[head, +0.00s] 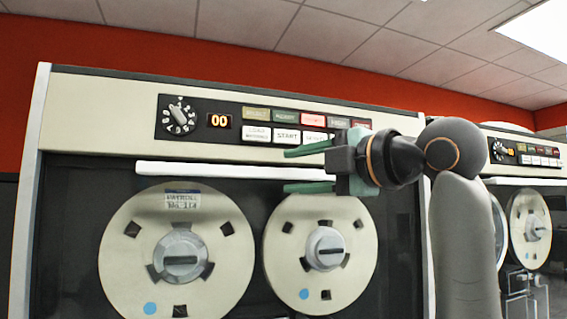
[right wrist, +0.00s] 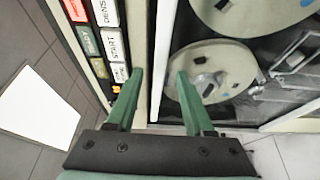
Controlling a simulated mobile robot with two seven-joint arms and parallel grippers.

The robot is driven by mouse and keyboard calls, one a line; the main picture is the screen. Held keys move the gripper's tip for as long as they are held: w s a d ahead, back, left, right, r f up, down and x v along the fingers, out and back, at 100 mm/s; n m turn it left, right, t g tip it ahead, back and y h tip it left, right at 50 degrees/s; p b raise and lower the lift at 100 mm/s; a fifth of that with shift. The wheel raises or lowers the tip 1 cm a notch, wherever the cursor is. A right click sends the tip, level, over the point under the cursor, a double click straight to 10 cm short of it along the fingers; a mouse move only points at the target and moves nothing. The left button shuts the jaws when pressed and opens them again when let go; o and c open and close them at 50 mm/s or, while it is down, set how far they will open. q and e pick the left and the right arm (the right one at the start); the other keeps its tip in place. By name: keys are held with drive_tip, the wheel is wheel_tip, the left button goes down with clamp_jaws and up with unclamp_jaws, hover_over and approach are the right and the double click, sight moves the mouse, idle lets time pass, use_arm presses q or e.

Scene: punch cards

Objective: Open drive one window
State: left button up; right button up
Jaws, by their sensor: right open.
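The nearer tape drive (head: 100,95) fills most of the head view. Its window (head: 70,240) is a dark pane area over two cream tape reels. A white handle bar (head: 215,172) runs level along the window's top, just below the control panel. The bar also shows in the right wrist view (right wrist: 165,35). My right gripper (head: 287,170) is open, with one green finger above the bar and one below it. In the right wrist view the gripper (right wrist: 160,74) has the bar's line between its fingertips; contact cannot be told. My left gripper is out of view.
The control panel (head: 240,124) with a dial, a "00" display and lit buttons is close above the upper finger. The left reel (head: 125,270) and right reel (head: 350,265) lie below. Another tape drive (head: 515,175) stands at the right behind my right arm.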

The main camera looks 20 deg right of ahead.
sight(279, 173)
drive_tip(key=shift+p+x, duration=0.35)
drive_tip(key=shift+x, duration=1.4)
clamp_jaws()
